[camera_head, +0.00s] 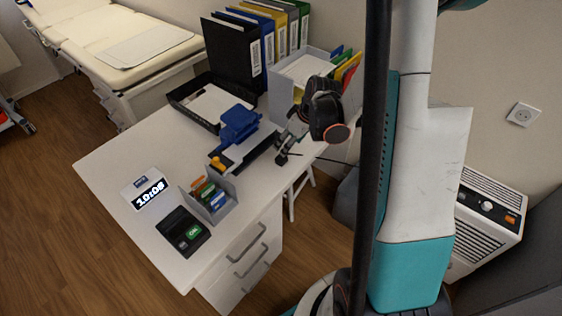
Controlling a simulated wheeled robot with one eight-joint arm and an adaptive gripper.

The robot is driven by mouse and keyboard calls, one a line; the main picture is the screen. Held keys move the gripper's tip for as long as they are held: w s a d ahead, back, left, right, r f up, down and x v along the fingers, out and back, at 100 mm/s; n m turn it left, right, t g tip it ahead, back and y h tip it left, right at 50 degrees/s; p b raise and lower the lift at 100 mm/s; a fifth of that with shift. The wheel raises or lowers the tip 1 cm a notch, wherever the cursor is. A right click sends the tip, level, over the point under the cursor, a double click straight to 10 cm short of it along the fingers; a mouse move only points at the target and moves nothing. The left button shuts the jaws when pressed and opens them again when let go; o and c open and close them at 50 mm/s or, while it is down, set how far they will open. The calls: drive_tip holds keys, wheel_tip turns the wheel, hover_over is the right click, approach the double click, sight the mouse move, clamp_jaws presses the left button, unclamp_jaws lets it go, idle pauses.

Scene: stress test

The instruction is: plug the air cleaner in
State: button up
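The air cleaner (490,214) is a white box with dark grilles, a round dial and an orange switch. It stands at the right, partly hidden by my arm. A white wall socket (523,115) is on the wall above it. A thin dark cord (338,161) shows beyond the desk's right edge; its ends and any plug cannot be made out. My gripper (283,156) is small and dark, above or at the desk's right part, well left of the socket. Whether its fingers are open or hold anything is too small to tell.
The white desk (130,150) carries binders (237,50), a paper tray (207,103), a grey file box (283,92), a blue device (238,124), a clock (146,189), a card holder (212,198) and a black card terminal (183,231). An exam couch (130,48) stands behind. Wooden floor is clear at left.

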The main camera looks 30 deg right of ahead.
drive_tip(key=b, duration=0.2)
hover_over(279, 156)
drive_tip(key=s, duration=0.3)
drive_tip(key=f, duration=0.5)
drive_tip(key=shift+w+d+f, duration=0.15)
drive_tip(key=shift+d+f, duration=0.05)
drive_tip(key=x, duration=0.1)
drive_tip(key=b+x, duration=0.1)
drive_tip(key=x, duration=0.1)
drive_tip(key=b+x, duration=0.1)
drive_tip(key=x, duration=0.1)
drive_tip(key=shift+w+d+f, duration=0.15)
drive_tip(key=shift+d, duration=0.1)
drive_tip(key=c, duration=1.1)
